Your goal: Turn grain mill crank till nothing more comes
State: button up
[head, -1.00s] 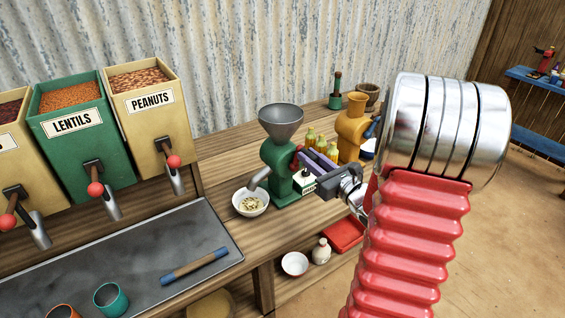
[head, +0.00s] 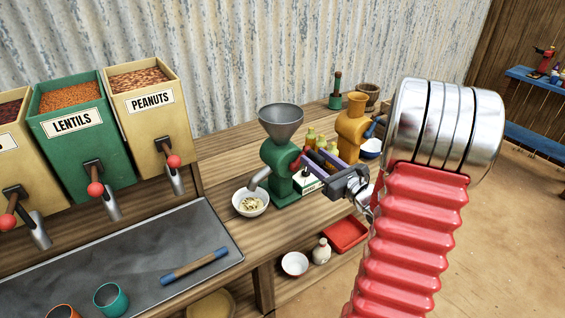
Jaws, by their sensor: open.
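The green grain mill (head: 282,187) with its grey hopper (head: 281,119) stands on the wooden counter. Its spout (head: 259,178) points down over a white bowl (head: 247,212) holding some pale, chunky grain. The inside of the hopper looks empty from here, but I cannot see its bottom. A red part, apparently the crank's handle (head: 296,162), shows at the mill's right side; most of the crank is hidden. My gripper (head: 314,158) is open just right of this red part, its two purple fingers apart. I cannot tell whether the handle lies between the fingertips.
Lentil (head: 77,135) and peanut (head: 153,108) dispensers are at left above a metal tray (head: 130,262). A bowl (head: 294,264), a jug (head: 321,251) and a red tray (head: 347,236) sit lower down.

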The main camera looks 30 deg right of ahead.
jog(key=s, duration=0.8)
dwell(0.6)
jog(key=shift+d, duration=0.15)
dwell(0.4)
